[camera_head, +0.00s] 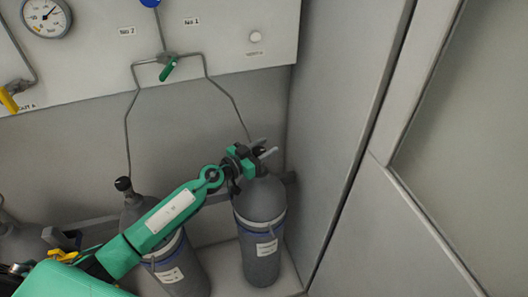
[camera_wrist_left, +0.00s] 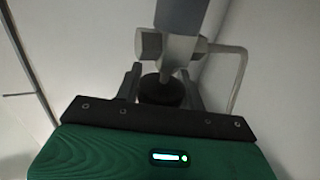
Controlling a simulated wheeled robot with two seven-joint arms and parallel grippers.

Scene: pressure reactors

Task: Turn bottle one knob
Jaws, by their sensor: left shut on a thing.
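A grey gas bottle (camera_head: 262,205) with a white label stands upright at the right of the head view, near the corner. My left gripper (camera_head: 263,151) is at the top of this bottle, with its fingers at the valve. In the left wrist view a dark round knob (camera_wrist_left: 161,92) sits between the two fingers, and my left gripper (camera_wrist_left: 163,88) is shut on it. A grey valve body (camera_wrist_left: 172,48) is beyond the knob. In the head view the knob is mostly hidden by the gripper. My right gripper is not in view.
A second grey bottle (camera_head: 170,268) with a black knob (camera_head: 123,184) stands left, partly behind my left arm. A wall panel (camera_head: 225,35) above carries a gauge (camera_head: 46,17) and a green lever (camera_head: 168,69). Thin pipes run down to the bottles. A wall stands close on the right.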

